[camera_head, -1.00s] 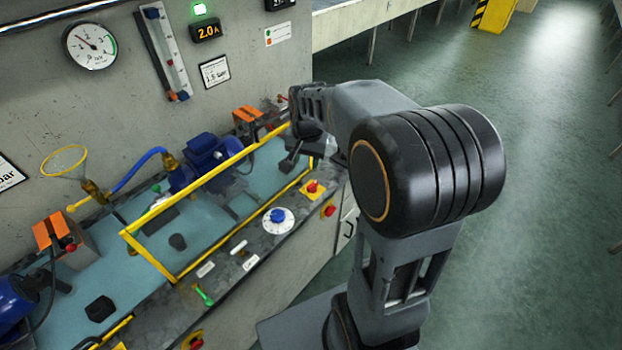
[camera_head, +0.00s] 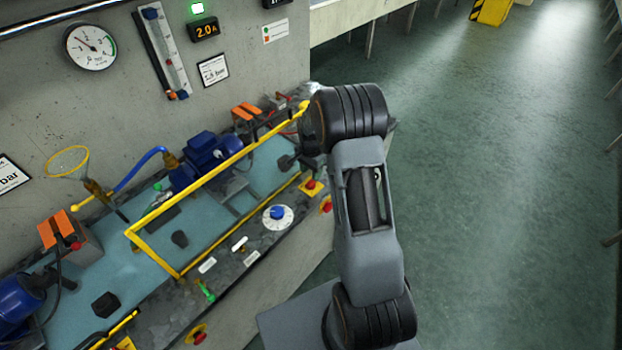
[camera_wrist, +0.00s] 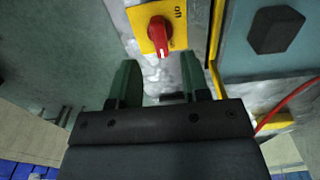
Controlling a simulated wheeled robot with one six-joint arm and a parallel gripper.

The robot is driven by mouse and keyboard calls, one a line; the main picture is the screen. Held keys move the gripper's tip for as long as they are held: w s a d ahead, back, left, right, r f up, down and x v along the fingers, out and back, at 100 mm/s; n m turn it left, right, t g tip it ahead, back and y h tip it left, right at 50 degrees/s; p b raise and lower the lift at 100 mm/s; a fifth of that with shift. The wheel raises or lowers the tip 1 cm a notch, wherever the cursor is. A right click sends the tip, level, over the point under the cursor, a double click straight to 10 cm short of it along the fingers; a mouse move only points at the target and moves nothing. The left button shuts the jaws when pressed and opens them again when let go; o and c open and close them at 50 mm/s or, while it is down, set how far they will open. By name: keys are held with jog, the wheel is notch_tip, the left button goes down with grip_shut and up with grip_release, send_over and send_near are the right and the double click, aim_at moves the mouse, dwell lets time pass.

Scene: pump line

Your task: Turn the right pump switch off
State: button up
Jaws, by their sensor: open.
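A red rotary knob (camera_wrist: 159,36) on a yellow plate (camera_wrist: 141,20) shows at the top of the wrist view, with a small black label beside it. The knob's handle looks upright in that view. In the head view a red knob (camera_head: 311,184) on a yellow plate sits on the bench top near its right end. My gripper (camera_wrist: 160,78) is open and empty. Its two dark fingers point toward the plate in the wrist view, with the knob beyond and between them, apart from it.
A yellow rail (camera_head: 200,178) runs along the blue tray (camera_head: 216,205). A blue pump (camera_head: 203,158) stands behind it. A white dial with a blue knob (camera_head: 277,213) and a red button (camera_head: 326,204) on the bench front are near. The floor to the right is clear.

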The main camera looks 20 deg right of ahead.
aim_at(311, 181)
jog(key=shift+f, duration=2.5)
jog(key=shift+c, duration=0.4)
grip_shut()
